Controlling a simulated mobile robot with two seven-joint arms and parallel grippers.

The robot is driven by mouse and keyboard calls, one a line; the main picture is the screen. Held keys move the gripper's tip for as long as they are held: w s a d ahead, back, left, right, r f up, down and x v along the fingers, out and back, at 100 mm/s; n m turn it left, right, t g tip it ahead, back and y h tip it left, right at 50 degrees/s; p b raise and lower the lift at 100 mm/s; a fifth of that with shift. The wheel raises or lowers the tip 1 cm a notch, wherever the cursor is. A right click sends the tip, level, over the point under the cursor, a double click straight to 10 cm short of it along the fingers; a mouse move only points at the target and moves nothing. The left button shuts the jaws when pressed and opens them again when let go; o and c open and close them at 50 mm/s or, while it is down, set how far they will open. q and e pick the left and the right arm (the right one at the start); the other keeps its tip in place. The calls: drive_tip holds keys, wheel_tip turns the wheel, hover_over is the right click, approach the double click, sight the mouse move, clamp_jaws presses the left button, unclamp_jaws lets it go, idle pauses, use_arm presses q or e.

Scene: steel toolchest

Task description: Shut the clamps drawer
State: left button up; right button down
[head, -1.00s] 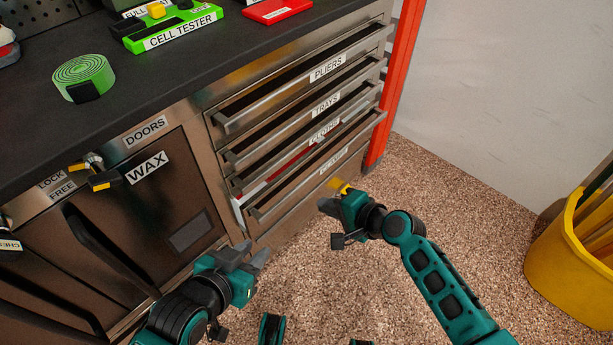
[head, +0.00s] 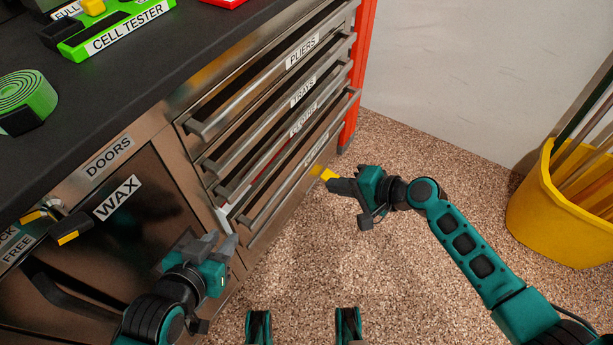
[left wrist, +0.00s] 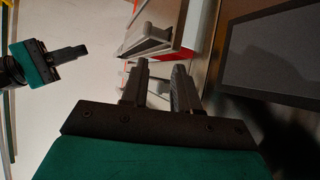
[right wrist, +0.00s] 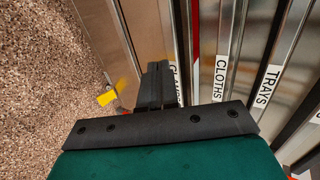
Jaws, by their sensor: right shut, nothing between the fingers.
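The clamps drawer (head: 293,187) is the lowest in the steel chest. It stands partly open, with a thin strip of red and white showing behind its front edge. Its label (right wrist: 175,82) is partly covered by my right fingers in the right wrist view. My right gripper (head: 336,184) is shut and empty, close to the drawer's front near its far end; I cannot tell if it touches. It also shows in the right wrist view (right wrist: 155,85). My left gripper (head: 212,245) is open and empty near the drawer's near end; its fingers stand apart in the left wrist view (left wrist: 158,85).
The trays drawer (head: 303,92), pliers drawer (head: 302,50) and cloths drawer (right wrist: 220,75) sit above. A yellow tab (head: 328,174) is beside my right fingertips. A wax door (head: 115,200) is at left. A yellow bin (head: 555,210) stands at right. Floor between is clear.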

sight(296, 175)
drive_tip(key=x, duration=0.2)
drive_tip(key=r+b+x, duration=0.1)
drive_tip(key=x, duration=0.4)
drive_tip(key=shift+w+a+r, duration=0.1)
drive_tip(key=shift+w+a, duration=0.15)
drive_tip(key=shift+a, duration=0.25)
drive_tip(key=shift+w+a+b, duration=0.25)
drive_tip(key=shift+a+b, duration=0.05)
